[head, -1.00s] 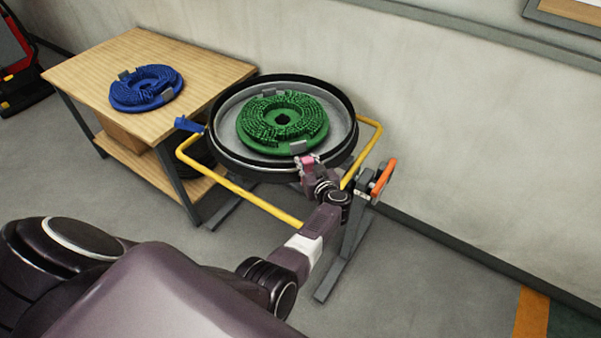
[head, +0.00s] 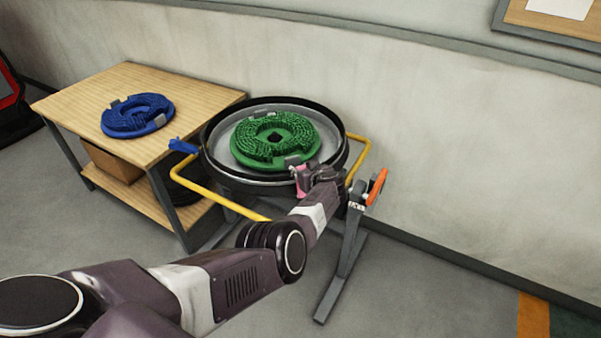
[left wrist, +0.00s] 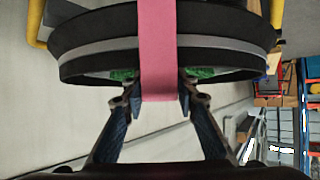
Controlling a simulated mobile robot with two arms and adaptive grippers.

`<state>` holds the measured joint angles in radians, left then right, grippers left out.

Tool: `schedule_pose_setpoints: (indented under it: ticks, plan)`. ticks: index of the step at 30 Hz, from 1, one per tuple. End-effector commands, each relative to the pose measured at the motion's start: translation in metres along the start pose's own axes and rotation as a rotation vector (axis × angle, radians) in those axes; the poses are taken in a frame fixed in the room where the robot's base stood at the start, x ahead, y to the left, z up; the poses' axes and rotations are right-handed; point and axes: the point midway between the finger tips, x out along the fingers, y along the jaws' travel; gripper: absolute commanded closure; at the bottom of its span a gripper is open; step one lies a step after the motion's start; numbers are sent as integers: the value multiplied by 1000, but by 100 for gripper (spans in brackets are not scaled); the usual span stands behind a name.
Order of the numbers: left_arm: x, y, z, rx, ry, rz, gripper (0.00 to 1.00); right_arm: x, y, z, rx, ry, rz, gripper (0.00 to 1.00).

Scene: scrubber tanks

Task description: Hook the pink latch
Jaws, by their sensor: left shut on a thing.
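The pink latch (head: 302,182) is at the near rim of the round black tank (head: 213,165). In the left wrist view the latch (left wrist: 158,50) is a flat pink strip running over the tank's rim, with its end between my fingers. My left gripper (left wrist: 158,92) is shut on the latch, one finger on each side of it. In the head view my left gripper (head: 308,182) partly hides the latch. Whether the latch is hooked cannot be told. My right gripper is not in view.
A green round brush (head: 250,143) lies in the tank. The tank's stand has a yellow rail (head: 225,202), a blue handle (head: 184,147) and an orange handle (head: 377,186). A wooden table (head: 85,100) with a blue brush (head: 137,115) stands left. A wall is behind.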

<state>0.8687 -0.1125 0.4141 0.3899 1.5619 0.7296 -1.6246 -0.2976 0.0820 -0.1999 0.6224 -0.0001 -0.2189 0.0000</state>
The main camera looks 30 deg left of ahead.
Motion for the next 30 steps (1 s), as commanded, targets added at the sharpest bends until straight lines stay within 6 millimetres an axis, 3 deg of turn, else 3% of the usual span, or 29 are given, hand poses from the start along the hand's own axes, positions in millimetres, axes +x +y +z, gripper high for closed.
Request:
schedule_pose_setpoints:
  ticks: [1, 23, 24, 28, 30]
  plan:
    - [5, -8, -3, 2, 4, -17, 100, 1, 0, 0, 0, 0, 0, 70]
    - [6, -4, -4, 2, -6, -13, 100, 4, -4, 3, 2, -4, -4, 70]
    - [6, -4, -4, 2, -6, -13, 69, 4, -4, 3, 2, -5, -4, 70]
    - [6, -3, -4, 1, -7, -11, 55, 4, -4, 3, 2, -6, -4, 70]
    - [5, -2, -4, 1, -8, -8, 55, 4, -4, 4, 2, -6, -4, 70]
